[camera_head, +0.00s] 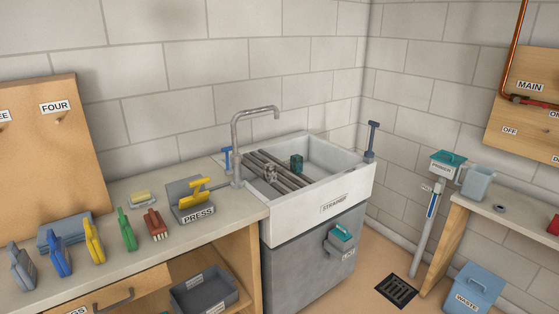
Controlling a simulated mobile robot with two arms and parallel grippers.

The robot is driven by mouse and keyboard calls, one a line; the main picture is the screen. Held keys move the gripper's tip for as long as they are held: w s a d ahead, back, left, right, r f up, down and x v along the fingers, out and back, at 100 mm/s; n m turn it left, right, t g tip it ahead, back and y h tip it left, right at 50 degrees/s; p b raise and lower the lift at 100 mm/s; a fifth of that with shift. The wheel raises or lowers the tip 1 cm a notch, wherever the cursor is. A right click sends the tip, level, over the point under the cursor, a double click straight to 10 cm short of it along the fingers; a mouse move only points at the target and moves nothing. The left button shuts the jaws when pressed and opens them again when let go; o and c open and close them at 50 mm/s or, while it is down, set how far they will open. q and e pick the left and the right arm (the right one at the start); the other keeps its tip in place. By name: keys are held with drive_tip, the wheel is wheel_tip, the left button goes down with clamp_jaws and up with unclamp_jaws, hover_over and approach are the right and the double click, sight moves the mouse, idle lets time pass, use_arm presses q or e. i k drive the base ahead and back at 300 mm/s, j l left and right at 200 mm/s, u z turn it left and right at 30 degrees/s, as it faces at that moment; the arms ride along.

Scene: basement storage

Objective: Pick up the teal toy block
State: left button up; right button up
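A small dark teal block (297,162) sits at the sink, on or beside the dark bars that lie across the basin. I cannot tell exactly what it rests on. The white sink (318,207) has a label on its front and stands at the right end of the counter. Neither of my grippers is in view.
A grey tap (236,150) arches over the sink's left side. A yellow-handled press (190,198) and several coloured clip-like tools line the counter (225,212). Other teal parts are on the sink-front holder (341,238) and wall box (448,160). A blue waste bin (472,292) stands right.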

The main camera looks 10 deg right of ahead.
sight(296, 160)
drive_tip(key=i+l+u, duration=0.1)
drive_tip(key=l, duration=0.45)
drive_tip(key=i+l+u, duration=0.1)
drive_tip(key=i+l, duration=0.15)
drive_tip(key=l, duration=0.25)
drive_tip(key=i+l+u, duration=0.1)
drive_tip(key=l, duration=0.45)
drive_tip(key=i+l+u, duration=0.1)
drive_tip(key=l, duration=0.5)
drive_tip(key=i+l+u, duration=0.1)
drive_tip(key=l, duration=0.45)
drive_tip(key=i, duration=0.05)
